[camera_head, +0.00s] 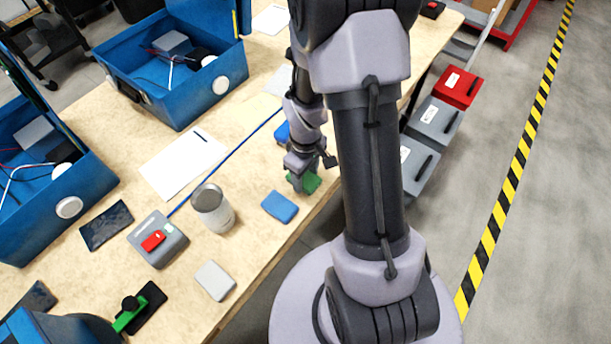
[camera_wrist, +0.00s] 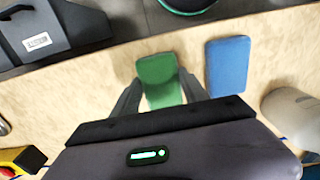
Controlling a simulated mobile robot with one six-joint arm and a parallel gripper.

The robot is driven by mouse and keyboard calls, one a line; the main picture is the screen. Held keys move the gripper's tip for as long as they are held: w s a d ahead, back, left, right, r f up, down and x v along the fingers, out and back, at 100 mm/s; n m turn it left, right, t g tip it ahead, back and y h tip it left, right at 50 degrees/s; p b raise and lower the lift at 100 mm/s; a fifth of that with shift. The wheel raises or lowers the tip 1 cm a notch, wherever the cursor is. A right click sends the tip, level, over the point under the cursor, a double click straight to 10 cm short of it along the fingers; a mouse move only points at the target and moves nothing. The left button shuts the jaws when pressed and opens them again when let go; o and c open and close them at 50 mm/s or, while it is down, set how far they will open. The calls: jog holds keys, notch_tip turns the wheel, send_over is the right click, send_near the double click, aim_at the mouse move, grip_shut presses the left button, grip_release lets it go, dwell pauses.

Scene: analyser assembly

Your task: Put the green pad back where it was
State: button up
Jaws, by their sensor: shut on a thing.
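The green pad (camera_head: 311,181) is near the right edge of the wooden table in the head view, partly hidden by my gripper (camera_head: 299,184). In the wrist view the green pad (camera_wrist: 158,72) lies between the two fingers of my gripper (camera_wrist: 160,80), which are shut on its sides. The pad is over the table top, close to the edge; I cannot tell whether it touches the wood. A blue pad (camera_head: 280,207) lies apart from it, nearer the can, and it also shows in the wrist view (camera_wrist: 227,66).
Another blue pad (camera_head: 282,132) lies behind my wrist. A can (camera_head: 213,210), a grey device (camera_head: 158,241) with a red part, and a pale grey pad (camera_head: 215,281) stand or lie on the table (camera_head: 252,245). Open blue cases (camera_head: 180,100) are at the left. Grey boxes (camera_head: 434,122) are beyond the table's edge.

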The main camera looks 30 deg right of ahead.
jog(key=shift+f, duration=0.15)
jog(key=o, duration=1.3)
notch_tip(320, 180, up, 12)
jog(key=p, duration=0.6)
notch_tip(320, 180, up, 12)
jog(key=m+t, duration=0.2)
jog(key=m, duration=0.1)
send_over(305, 178)
jog(key=s+a, duration=0.1)
jog(key=a, duration=0.5)
jog(key=s+a+r+m+t+y, duration=0.2)
jog(key=s+a+r+m, duration=0.3)
jog(key=s+a+r, duration=0.3)
notch_tip(305, 178, up, 3)
jog(key=shift+s+a+f+t, duration=0.15)
jog(key=shift+s+a+t, duration=0.2)
jog(key=shift+s+t, duration=0.55)
